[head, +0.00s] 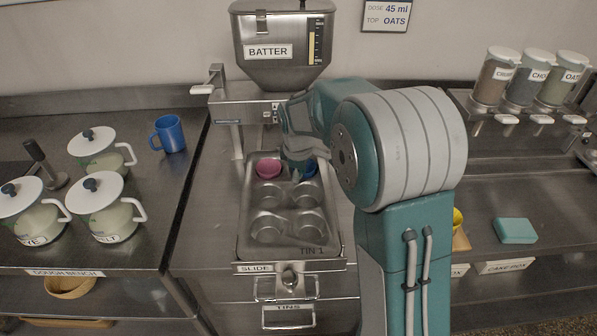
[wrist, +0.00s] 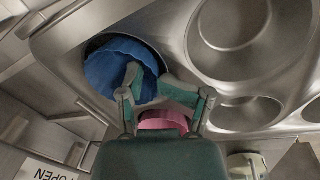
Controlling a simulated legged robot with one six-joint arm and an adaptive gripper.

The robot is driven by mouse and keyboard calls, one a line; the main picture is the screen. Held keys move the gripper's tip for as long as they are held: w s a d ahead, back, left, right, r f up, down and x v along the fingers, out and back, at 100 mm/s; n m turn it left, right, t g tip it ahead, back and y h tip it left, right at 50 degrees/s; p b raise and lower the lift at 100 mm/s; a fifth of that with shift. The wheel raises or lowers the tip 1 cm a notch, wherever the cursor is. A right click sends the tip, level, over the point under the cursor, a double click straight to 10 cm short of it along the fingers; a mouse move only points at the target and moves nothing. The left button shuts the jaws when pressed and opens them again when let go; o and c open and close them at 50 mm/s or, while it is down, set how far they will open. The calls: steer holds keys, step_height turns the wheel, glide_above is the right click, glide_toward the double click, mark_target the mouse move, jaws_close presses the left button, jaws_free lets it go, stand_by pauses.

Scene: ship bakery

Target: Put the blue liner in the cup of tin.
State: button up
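The muffin tin (head: 246,225), marked TIN 1, lies on the slide under the batter hopper. The blue liner (head: 310,169) is at the tin's back right cup, partly hidden by my gripper (head: 298,172). In the wrist view the blue liner (wrist: 108,68) sits inside a cup, looking slightly tilted, with a dark gap along its rim. My gripper (wrist: 149,80) has its fingertips apart at the liner's edge. One fingertip overlaps the liner and the other is beside it. Whether they touch it cannot be told. A pink liner (head: 268,167) sits in the back left cup.
The batter hopper (head: 283,45) and its spout stand close behind and above my gripper. White pots (head: 105,205) and a blue mug (head: 168,133) are on the left bench. A teal block (head: 515,230) lies on the right counter. The tin's front cups are empty.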

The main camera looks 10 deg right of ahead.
steer(key=shift+d+r, duration=0.1)
steer(key=shift+w+r, duration=0.1)
steer(key=shift+r, duration=0.15)
step_height(320, 180, up, 12)
steer(key=s+a, duration=0.1)
steer(key=s+r+m+t, duration=0.1)
steer(key=s+r+m, duration=0.15)
steer(key=s, duration=0.45)
steer(key=s+r+m+t, duration=0.1)
steer(key=s+r+m, duration=0.15)
steer(key=s, duration=0.45)
steer(key=s+f+m+t, duration=0.1)
steer(key=s+f+m, duration=0.1)
steer(key=s, duration=0.5)
steer(key=s+d+f+m+t, duration=0.1)
steer(key=s+f+m, duration=0.1)
steer(key=s+m, duration=0.2)
steer(key=s, duration=0.3)
steer(key=shift+f+m+y, duration=0.2)
steer(key=shift+m+y, duration=0.1)
steer(key=shift+y, duration=0.1)
steer(key=shift+d, duration=0.1)
stand_by(0.6)
